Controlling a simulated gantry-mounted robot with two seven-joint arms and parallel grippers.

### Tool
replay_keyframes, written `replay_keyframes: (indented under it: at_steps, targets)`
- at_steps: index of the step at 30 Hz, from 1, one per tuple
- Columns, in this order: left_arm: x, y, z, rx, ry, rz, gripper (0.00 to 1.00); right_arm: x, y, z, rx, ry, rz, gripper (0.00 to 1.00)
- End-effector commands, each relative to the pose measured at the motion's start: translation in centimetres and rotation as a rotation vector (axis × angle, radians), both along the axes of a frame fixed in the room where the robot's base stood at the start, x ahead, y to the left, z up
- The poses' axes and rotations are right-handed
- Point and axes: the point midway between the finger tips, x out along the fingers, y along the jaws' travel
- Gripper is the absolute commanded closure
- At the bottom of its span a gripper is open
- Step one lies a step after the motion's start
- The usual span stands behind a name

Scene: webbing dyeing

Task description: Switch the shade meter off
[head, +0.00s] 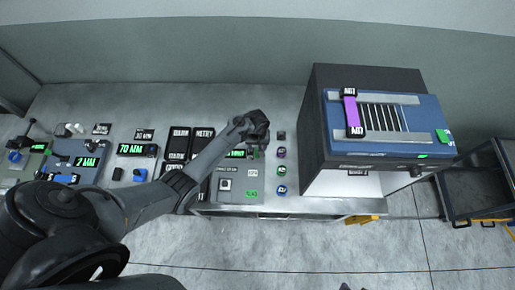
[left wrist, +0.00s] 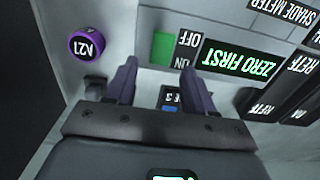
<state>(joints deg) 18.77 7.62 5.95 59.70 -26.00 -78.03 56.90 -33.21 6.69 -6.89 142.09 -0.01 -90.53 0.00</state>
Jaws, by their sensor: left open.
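The shade meter (left wrist: 147,18) is a light grey unit seen close up in the left wrist view. Its dark display (left wrist: 240,60) reads ZERO FIRST in green. Beside the display is a green switch patch (left wrist: 163,48) with OFF and ON lettering next to it. My left gripper (left wrist: 158,76) is open, with its two purple-grey fingers apart and nothing between them. The fingertips are near the green patch; I cannot tell if they touch the panel. In the head view the left gripper (head: 258,130) covers much of the meter. My right gripper is not in view.
In the head view, a grey box with a white button (head: 225,184) stands in front, several dark labelled blocks (head: 178,142) lie left, and a large blue-topped machine (head: 388,145) stands right.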

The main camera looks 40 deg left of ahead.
Motion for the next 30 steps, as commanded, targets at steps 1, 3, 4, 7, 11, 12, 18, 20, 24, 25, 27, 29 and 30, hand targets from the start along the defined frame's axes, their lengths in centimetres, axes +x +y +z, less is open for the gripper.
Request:
replay_keyframes:
  at_steps: [1, 3, 4, 7, 11, 12, 18, 20, 24, 25, 27, 29, 30]
  targets:
    - [0.0, 0.0, -0.8, 0.001, 0.002, 0.000, 0.47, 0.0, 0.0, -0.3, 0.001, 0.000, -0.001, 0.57]
    - [0.0, 0.0, -1.5, -0.001, 0.002, -0.001, 0.47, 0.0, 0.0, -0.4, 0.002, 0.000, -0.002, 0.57]
    - [0.0, 0.0, -1.7, -0.001, 0.002, -0.001, 0.47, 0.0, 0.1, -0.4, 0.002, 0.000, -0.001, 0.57]
    - [0.0, 0.0, -2.3, 0.000, 0.000, -0.001, 0.47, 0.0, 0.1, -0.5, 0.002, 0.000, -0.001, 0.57]
    - [0.0, 0.0, -2.6, 0.000, 0.000, 0.000, 0.47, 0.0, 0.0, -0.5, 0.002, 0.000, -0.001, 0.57]
    - [0.0, 0.0, -2.6, 0.000, 0.000, 0.000, 0.47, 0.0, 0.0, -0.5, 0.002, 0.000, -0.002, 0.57]
    - [0.0, 0.0, -2.7, 0.000, 0.000, 0.000, 0.47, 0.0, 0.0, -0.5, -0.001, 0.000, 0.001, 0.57]
    - [0.0, 0.0, -2.7, 0.000, 0.000, 0.000, 0.54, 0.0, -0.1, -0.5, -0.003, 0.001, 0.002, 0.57]
    - [0.0, 0.0, -2.7, 0.000, 0.000, 0.000, 0.76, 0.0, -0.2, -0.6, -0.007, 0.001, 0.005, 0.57]
    - [0.0, 0.0, -2.7, 0.000, 0.000, 0.000, 0.80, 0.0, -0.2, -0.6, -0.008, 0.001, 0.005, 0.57]
    - [0.0, 0.0, -2.7, -0.001, 0.001, 0.000, 0.91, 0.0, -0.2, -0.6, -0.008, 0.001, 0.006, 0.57]
    - [0.0, 0.0, -2.7, -0.001, 0.001, 0.000, 1.00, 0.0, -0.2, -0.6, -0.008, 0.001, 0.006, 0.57]
    - [0.0, 0.0, -2.7, -0.001, 0.001, 0.000, 1.00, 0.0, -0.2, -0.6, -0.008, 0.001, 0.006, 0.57]
